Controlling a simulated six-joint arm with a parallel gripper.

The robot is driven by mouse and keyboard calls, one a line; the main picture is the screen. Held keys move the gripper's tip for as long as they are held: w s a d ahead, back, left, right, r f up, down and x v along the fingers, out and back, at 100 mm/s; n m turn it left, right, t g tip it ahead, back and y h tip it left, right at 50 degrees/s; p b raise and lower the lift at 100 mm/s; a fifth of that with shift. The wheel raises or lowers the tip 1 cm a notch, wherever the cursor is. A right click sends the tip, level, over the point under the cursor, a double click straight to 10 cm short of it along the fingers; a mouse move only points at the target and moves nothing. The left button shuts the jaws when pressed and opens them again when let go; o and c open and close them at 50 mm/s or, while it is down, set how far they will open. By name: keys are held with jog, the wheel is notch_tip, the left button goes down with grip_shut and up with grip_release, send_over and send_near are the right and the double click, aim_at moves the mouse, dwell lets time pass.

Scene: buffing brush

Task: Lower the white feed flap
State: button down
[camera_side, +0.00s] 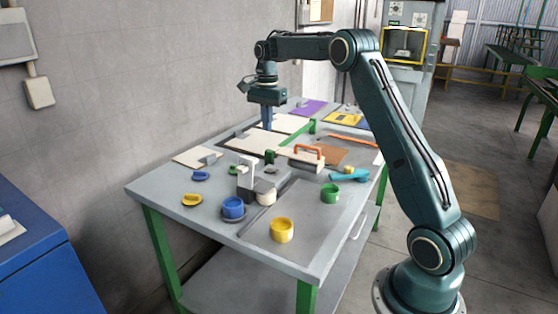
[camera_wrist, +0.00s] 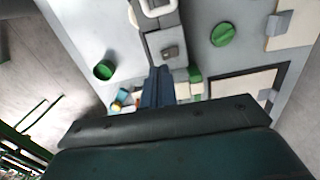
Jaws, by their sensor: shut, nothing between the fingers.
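The grey machine (camera_side: 264,184) stands on the bench near its front middle. A white upright piece (camera_side: 247,164) stands raised at its left side and looks like the feed flap. A pale roller (camera_side: 266,198) sits at its front. In the wrist view, a white loop-shaped part (camera_wrist: 158,8) is cut off by the top edge, beyond the machine's grey body (camera_wrist: 166,45); I cannot tell if it is the flap. My gripper (camera_side: 267,127) points down above the bench, behind the machine and apart from it. Its blue fingers (camera_wrist: 157,72) are together and empty.
Near the machine are a blue cup (camera_side: 233,208), a yellow cup (camera_side: 282,230), a green cup (camera_side: 330,193) and an orange-handled tool (camera_side: 305,158). A green disc (camera_wrist: 222,35) lies beside it. Cream panels (camera_side: 254,141) lie under my gripper. The bench's front corner is clear.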

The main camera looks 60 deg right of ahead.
aim_at(247, 172)
notch_tip(247, 172, down, 10)
jog(key=shift+a+r, duration=0.25)
jog(key=shift+a, duration=0.45)
jog(key=shift+a+r, duration=0.25)
jog(key=shift+a, duration=0.45)
jog(key=shift+a+r, duration=0.25)
jog(key=shift+a, duration=0.45)
